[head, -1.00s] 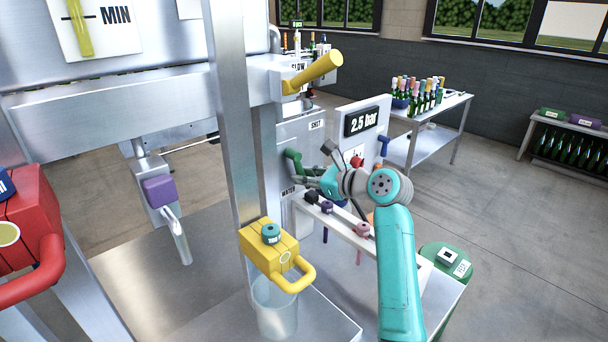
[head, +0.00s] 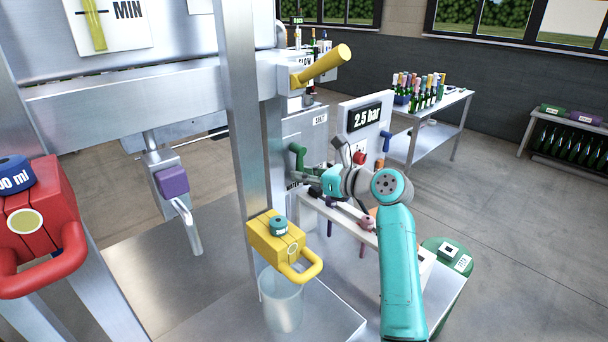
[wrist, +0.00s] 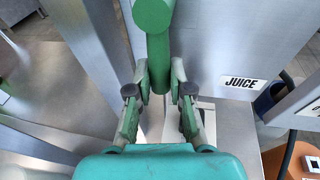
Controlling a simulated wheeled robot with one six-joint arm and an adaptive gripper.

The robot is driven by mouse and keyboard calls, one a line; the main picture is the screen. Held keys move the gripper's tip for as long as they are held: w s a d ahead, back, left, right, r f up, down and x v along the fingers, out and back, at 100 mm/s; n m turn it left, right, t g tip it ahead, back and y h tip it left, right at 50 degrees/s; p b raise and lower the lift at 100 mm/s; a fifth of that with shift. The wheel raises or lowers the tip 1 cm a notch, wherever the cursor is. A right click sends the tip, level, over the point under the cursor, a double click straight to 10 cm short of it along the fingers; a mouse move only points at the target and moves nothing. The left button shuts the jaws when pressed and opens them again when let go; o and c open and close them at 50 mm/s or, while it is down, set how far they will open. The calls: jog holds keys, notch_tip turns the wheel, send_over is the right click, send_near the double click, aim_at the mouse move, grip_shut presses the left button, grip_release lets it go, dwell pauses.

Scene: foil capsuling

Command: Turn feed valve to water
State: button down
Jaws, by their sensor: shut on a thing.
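The feed valve's green lever (head: 298,154) is on the grey metal panel (head: 303,133), below the SHUT label (head: 320,119). The WATER label (head: 293,186) is partly hidden by my gripper. My gripper (head: 306,177) is at the lever. In the wrist view, the lever (wrist: 158,50) runs down between the two fingers, with its round end at the top. My gripper (wrist: 158,98) is shut on it. The JUICE label (wrist: 240,83) is on the panel to the right of the fingers. Where the lever points among the labels is hard to tell.
A yellow handled block (head: 275,236) is left of my arm, above a clear vessel (head: 284,305). A white panel with a 2.5 bar display (head: 363,117) stands just right of the valve.

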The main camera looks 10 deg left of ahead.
jog(key=c, duration=1)
grip_release()
jog(key=shift+c, duration=0.2)
jog(key=v, duration=1.2)
jog(key=shift+d, duration=0.15)
